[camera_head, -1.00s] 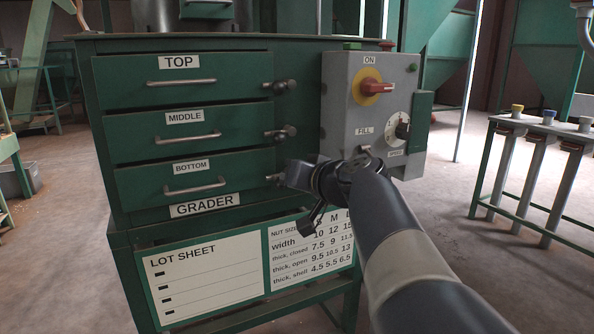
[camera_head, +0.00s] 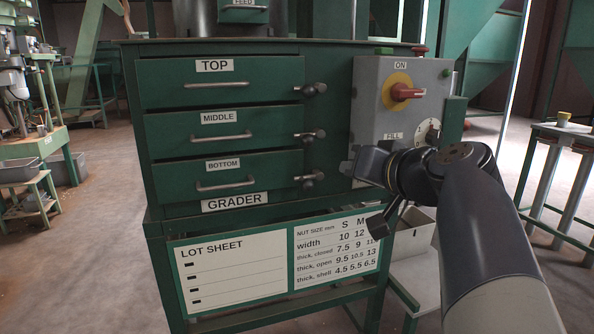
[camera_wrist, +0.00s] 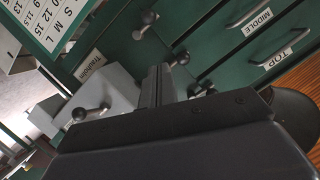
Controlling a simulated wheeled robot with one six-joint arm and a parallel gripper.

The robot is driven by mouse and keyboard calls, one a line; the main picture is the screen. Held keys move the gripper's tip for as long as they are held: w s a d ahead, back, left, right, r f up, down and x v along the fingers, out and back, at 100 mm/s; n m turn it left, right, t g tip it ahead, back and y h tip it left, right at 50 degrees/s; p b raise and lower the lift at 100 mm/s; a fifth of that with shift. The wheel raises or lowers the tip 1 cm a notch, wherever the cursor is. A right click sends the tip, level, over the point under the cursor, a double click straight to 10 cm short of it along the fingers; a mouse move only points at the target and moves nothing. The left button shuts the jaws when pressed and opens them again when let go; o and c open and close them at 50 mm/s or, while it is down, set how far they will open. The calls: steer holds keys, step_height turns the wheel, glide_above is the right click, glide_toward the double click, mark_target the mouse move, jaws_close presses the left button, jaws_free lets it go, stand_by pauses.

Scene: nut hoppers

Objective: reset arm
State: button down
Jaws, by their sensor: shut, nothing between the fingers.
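My gripper (camera_head: 372,168) is in front of the right side of the green grader cabinet (camera_head: 330,140), just below the grey control box (camera_head: 370,105) in the head view. In the wrist view its two dark fingers (camera_wrist: 158,80) are together with nothing between them. My forearm reaches in from the lower right. The fingertips are hard to make out in the head view. I cannot tell the exact gap between gripper and cabinet.
The TOP (camera_head: 210,83), MIDDLE (camera_head: 200,132) and BOTTOM (camera_head: 200,180) drawers are shut, with latch knobs at their right. A lot sheet (camera_head: 230,265) hangs below. A bench (camera_head: 575,135) stands right; a grey bin (camera_head: 412,235) is behind my arm.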

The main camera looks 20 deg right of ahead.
steer(key=shift+s+d+r, duration=0.1)
steer(key=shift+s+r, duration=0.1)
steer(key=shift+s, duration=0.45)
steer(key=w+f+m+y+p, duration=0.1)
steer(key=w+f+m+p, duration=0.1)
steer(key=w+p, duration=0.3)
steer(key=w+f+m+t+y+p, duration=0.1)
steer(key=w+f+m+p, duration=0.1)
steer(key=w+m+p, duration=0.2)
steer(key=w+p, duration=0.2)
steer(key=p, duration=0.1)
steer(key=shift+w+d+y, duration=0.2)
steer(key=shift+w+y, duration=0.05)
steer(key=shift+y, duration=0.05)
stand_by(0.4)
steer(key=shift+f, duration=0.2)
steer(key=shift+f+b, duration=0.1)
steer(key=shift+b, duration=0.25)
